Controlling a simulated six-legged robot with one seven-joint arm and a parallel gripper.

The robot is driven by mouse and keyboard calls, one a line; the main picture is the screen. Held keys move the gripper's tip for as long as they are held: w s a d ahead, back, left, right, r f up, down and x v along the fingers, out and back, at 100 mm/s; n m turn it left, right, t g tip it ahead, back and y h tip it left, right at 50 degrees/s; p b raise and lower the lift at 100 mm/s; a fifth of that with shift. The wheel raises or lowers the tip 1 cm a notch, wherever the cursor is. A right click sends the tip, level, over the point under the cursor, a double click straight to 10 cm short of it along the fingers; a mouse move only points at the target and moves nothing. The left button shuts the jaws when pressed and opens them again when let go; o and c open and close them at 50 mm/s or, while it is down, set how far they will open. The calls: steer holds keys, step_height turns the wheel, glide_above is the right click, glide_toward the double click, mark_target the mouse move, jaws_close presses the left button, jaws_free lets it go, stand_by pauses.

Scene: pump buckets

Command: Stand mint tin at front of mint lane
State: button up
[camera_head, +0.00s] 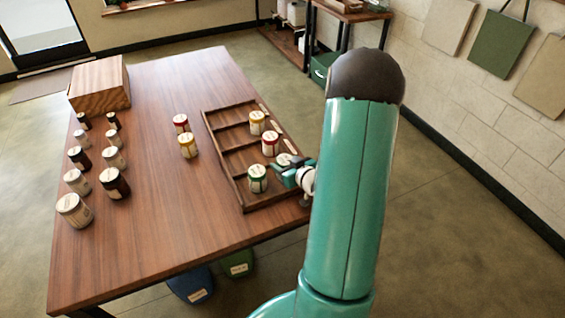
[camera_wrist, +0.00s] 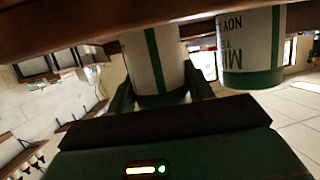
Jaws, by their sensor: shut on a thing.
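My gripper (camera_head: 295,174) is at the right side of the wooden lane tray (camera_head: 243,211). It is shut on a mint tin (camera_head: 283,159), a pale tin with green, partly hidden behind the gripper in the head view. In the wrist view, which is upside down, this tin (camera_wrist: 155,55) is between the fingers, its lower end near the wood. A second green-lidded mint tin (camera_head: 258,178) stands upright in the tray's nearest lane. It also shows beside the held one in the wrist view (camera_wrist: 248,50), with mint lettering. I cannot tell if the held tin touches the tray.
A red tin (camera_head: 270,144) and a yellow tin (camera_head: 257,122) stand in other lanes. Another red tin (camera_head: 181,123) and yellow tin (camera_head: 188,145) stand left of the tray. Several jars and a wooden box (camera_head: 99,84) line the table's left. The table's middle (camera_head: 150,150) is clear.

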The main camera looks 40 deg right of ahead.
steer(key=shift+s+r, duration=0.25)
steer(key=shift+s, duration=0.2)
steer(key=shift+w+f, duration=0.3)
steer(key=o, duration=1)
steer(key=shift+s+r, duration=0.15)
steer(key=shift+s, duration=0.15)
steer(key=shift+w, duration=0.15)
